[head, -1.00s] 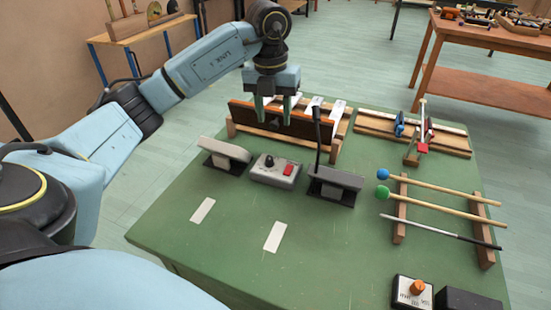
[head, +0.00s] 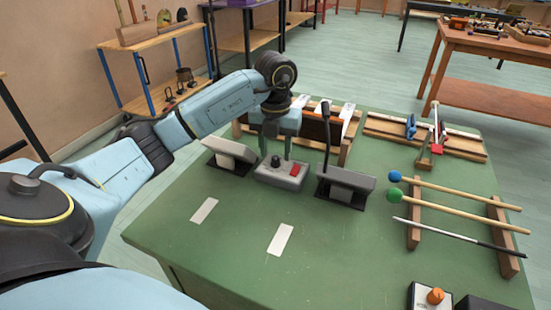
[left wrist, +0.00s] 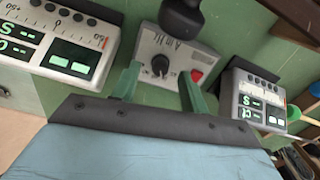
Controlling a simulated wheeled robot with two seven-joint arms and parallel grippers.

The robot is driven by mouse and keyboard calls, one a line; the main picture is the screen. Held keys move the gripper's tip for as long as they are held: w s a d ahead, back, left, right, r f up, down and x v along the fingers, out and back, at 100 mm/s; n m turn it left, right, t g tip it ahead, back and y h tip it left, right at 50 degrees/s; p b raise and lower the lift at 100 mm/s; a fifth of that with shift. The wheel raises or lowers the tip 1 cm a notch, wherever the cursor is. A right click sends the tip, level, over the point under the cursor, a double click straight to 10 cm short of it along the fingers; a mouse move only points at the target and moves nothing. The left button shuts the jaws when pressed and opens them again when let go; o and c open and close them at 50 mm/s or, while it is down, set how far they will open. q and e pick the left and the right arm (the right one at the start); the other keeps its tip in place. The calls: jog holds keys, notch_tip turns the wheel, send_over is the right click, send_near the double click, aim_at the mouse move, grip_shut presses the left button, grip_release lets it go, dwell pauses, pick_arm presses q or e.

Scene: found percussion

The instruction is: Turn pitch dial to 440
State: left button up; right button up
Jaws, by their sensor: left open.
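The pitch dial is a black knob (head: 276,161) on a small grey box (head: 266,176) with a red button (head: 295,171). In the left wrist view the black knob (left wrist: 160,65) has a white pointer mark, and the box (left wrist: 180,47) is lettered "A in Hz". The number it points to is too small to read. My left gripper (head: 279,150) is just above the box, with its green fingers apart and nothing between them. In the left wrist view the gripper (left wrist: 160,84) has one finger on each side of the knob's near side. I cannot tell whether they touch it.
Grey display units stand left (head: 230,155) and right (head: 345,187) of the box, close by. A bar instrument (head: 340,125) stands behind. Mallets (head: 460,195) rest on wooden supports at right. The front table is mostly clear.

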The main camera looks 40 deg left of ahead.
pick_arm(q)
jog(key=shift+f, duration=0.9)
pick_arm(e)
jog(key=shift+a+r, duration=0.3)
jog(key=shift+r, duration=0.45)
pick_arm(q)
grip_shut()
pick_arm(e)
jog(key=shift+w, duration=0.1)
pick_arm(q)
jog(key=m+p, duration=0.2)
jog(key=m, duration=0.1)
jog(key=shift+r+m, duration=0.1)
jog(key=shift+m, duration=0.2)
jog(key=shift+m+p, duration=0.35)
jog(key=shift+m, duration=0.75)
pick_arm(e)
jog(key=s+d+f, duration=0.2)
jog(key=d+f, duration=0.2)
jog(key=f, duration=0.3)
jog(key=shift+g, duration=0.3)
jog(key=shift+h, duration=0.3)
